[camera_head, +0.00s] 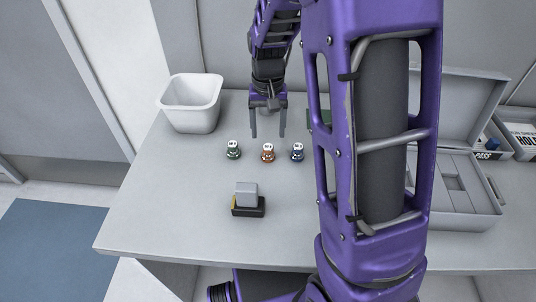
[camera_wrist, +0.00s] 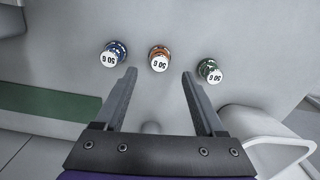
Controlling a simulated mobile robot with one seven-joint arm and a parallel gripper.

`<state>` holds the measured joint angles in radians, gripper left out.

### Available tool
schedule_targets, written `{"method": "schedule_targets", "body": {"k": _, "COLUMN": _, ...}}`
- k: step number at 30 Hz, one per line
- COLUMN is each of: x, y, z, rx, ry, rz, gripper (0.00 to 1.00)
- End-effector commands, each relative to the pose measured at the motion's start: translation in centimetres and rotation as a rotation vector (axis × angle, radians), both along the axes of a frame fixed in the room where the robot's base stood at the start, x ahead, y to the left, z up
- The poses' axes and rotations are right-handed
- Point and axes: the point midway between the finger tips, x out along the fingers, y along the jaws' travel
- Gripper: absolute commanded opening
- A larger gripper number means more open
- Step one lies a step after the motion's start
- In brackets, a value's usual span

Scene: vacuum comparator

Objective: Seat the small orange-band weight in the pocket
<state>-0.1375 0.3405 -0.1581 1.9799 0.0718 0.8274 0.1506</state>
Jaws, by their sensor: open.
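The small orange-band weight (camera_head: 268,154) stands upright on the grey table, in the middle of a row of three. In the wrist view it (camera_wrist: 160,58) lies just beyond the fingertips, roughly centred between them, its white cap marked 50 G. My gripper (camera_head: 268,134) is open and empty, pointing down behind the weight in the head view. In the wrist view my gripper (camera_wrist: 159,74) has clear space between its fingers. A grey case (camera_head: 455,190) with an open lid stands at the right, partly hidden by my arm. I cannot tell where the pocket is.
A green-band weight (camera_head: 233,151) and a blue-band weight (camera_head: 297,152) flank the orange one closely. A white bin (camera_head: 190,103) stands at back left. A black holder (camera_head: 249,211) with a grey block (camera_head: 246,193) stands in front. The table's left front is clear.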

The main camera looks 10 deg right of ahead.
Motion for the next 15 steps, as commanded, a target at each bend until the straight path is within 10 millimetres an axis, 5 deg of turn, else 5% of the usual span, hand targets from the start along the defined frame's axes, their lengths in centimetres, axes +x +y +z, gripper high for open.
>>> {"method": "schedule_targets", "body": {"k": 15, "x": 0.2, "y": -0.1, "z": -5.5, "rx": 0.0, "ry": -0.001, "rz": 0.0, "gripper": 0.72}}
